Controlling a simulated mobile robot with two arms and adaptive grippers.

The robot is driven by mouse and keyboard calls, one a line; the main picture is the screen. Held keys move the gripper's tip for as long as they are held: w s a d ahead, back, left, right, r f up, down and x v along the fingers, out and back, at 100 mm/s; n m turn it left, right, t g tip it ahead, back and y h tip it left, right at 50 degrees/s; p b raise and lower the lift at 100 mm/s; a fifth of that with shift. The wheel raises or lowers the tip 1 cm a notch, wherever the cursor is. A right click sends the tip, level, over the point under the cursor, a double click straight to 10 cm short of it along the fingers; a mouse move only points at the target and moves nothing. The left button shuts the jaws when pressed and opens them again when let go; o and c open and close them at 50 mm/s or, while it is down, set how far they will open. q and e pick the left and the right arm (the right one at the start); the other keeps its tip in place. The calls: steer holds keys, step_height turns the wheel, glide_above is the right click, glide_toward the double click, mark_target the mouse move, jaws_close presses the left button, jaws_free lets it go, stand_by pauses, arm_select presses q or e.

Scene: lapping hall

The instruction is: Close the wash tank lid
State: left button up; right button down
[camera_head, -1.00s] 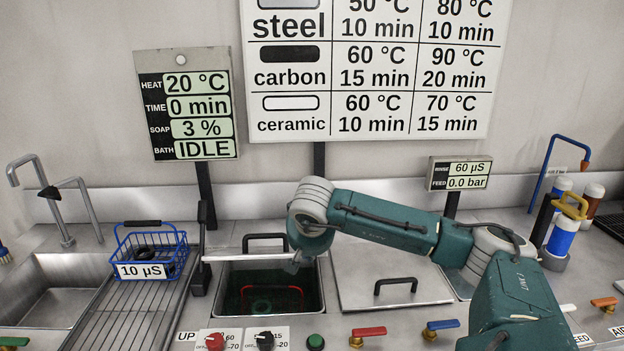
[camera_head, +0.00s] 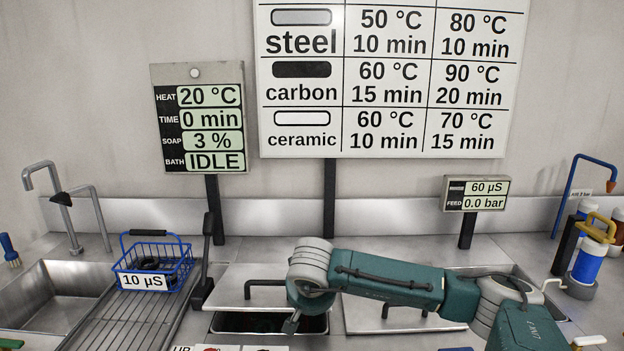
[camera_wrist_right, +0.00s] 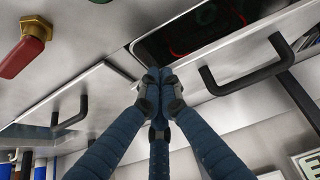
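The wash tank lid (camera_head: 235,301) is a grey metal plate with a black bar handle (camera_head: 262,283). It covers the rear of the tank opening (camera_head: 252,322), and a dark strip stays uncovered in front. My right gripper (camera_head: 290,326) is at the lid's front edge, right of the handle. Its fingertips (camera_wrist_right: 157,80) are together with nothing visible between them. Contact with the lid is unclear. My left gripper is out of view.
A second lid (camera_head: 365,318) with a black handle lies right of the tank. A blue wire basket (camera_head: 152,262) stands on the ribbed drainboard (camera_head: 125,320) at left. A black lever (camera_head: 205,262) rises beside the tank. A red valve handle (camera_wrist_right: 22,58) shows in the wrist view.

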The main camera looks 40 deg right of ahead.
steer(key=shift+r, duration=0.1)
steer(key=s+a+r, duration=0.2)
steer(key=s+a, duration=0.3)
steer(key=s, duration=0.2)
steer(key=shift+a+r, duration=0.4)
